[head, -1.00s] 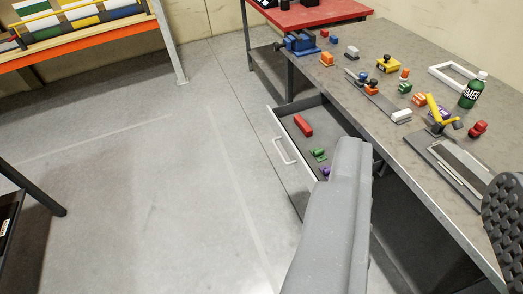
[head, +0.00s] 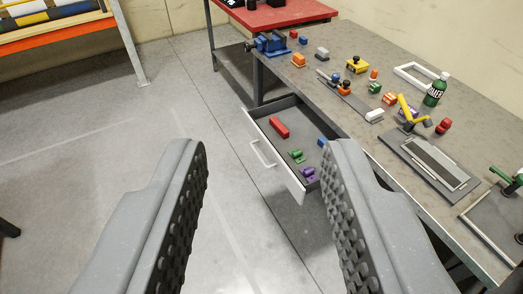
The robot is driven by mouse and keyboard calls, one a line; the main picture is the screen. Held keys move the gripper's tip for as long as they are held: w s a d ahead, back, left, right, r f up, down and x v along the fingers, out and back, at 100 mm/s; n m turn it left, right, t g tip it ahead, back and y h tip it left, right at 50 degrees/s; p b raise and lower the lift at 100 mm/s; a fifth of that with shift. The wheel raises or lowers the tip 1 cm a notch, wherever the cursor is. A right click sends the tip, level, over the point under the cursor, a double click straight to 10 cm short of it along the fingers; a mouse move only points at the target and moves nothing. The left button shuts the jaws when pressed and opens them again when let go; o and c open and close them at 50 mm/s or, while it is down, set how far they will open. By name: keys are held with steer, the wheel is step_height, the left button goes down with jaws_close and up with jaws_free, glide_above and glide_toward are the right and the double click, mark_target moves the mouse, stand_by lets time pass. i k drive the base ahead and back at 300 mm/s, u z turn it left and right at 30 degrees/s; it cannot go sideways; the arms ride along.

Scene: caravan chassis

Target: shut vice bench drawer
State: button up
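The vice bench (head: 340,55) has a grey top with a blue vice (head: 272,45) at its far left corner. Its drawer (head: 292,179) is pulled out under the bench top, with a white front and a white handle (head: 262,153) facing left. In the drawer lie a red block (head: 279,128), green (head: 296,156) and purple (head: 308,173) pieces and a small blue piece, partly hidden by my right finger. My gripper (head: 267,160) is open and empty. Its fingers are wide apart, and the drawer front shows between them, farther off.
On the bench top are a green bottle (head: 436,90), a white frame (head: 415,76), a yellow block (head: 357,64) and several small tools. A red-topped table (head: 275,14) stands behind. A shelf rack (head: 60,35) is at the far left. The floor left of the drawer is clear.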

mark_target(305, 127)
steer(key=i, duration=0.95)
steer(key=z, duration=0.05)
